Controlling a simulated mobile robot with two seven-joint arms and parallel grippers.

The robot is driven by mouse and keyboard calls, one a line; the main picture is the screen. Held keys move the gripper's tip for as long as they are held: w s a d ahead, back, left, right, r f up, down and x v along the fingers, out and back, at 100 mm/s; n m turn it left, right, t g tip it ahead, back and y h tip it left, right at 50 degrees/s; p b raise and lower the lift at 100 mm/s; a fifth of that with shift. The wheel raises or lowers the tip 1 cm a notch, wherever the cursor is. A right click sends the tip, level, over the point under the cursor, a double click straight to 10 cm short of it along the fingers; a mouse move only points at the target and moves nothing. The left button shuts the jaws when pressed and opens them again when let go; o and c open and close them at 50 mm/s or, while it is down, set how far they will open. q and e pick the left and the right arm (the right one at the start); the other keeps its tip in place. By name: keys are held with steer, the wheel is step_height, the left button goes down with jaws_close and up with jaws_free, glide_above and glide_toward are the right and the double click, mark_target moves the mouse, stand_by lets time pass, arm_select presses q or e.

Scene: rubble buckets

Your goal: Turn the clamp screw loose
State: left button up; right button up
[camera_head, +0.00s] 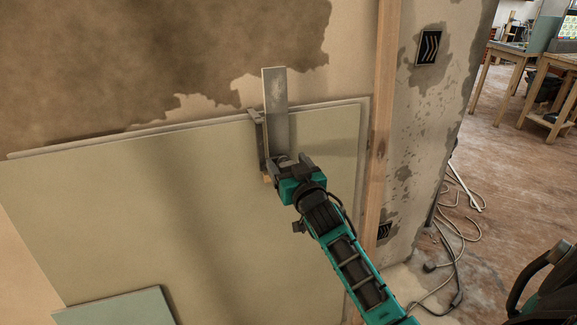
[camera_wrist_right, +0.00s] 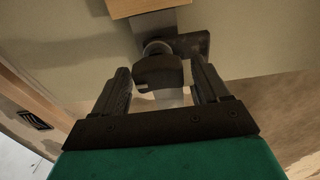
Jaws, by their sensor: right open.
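The clamp (camera_head: 257,135) sits over the top edge of the pale green board, beside an upright grey metal plate (camera_head: 277,100). In the right wrist view, the clamp screw's dark round knob (camera_wrist_right: 158,72) lies between the fingers of my right gripper (camera_wrist_right: 160,82). The fingers are open on either side of it, with a small gap visible. In the head view my right gripper (camera_head: 290,165) is at the clamp's lower end and hides most of the screw. My left gripper is not in view.
The green board (camera_head: 150,210) leans against a patchy plaster wall (camera_head: 170,50). A wooden post (camera_head: 380,130) stands just right of the clamp. Loose cables (camera_head: 455,240) lie on the floor at right. Wooden tables (camera_head: 500,60) stand farther back.

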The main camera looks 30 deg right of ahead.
steer(key=c, duration=1)
steer(key=shift+o, duration=0.2)
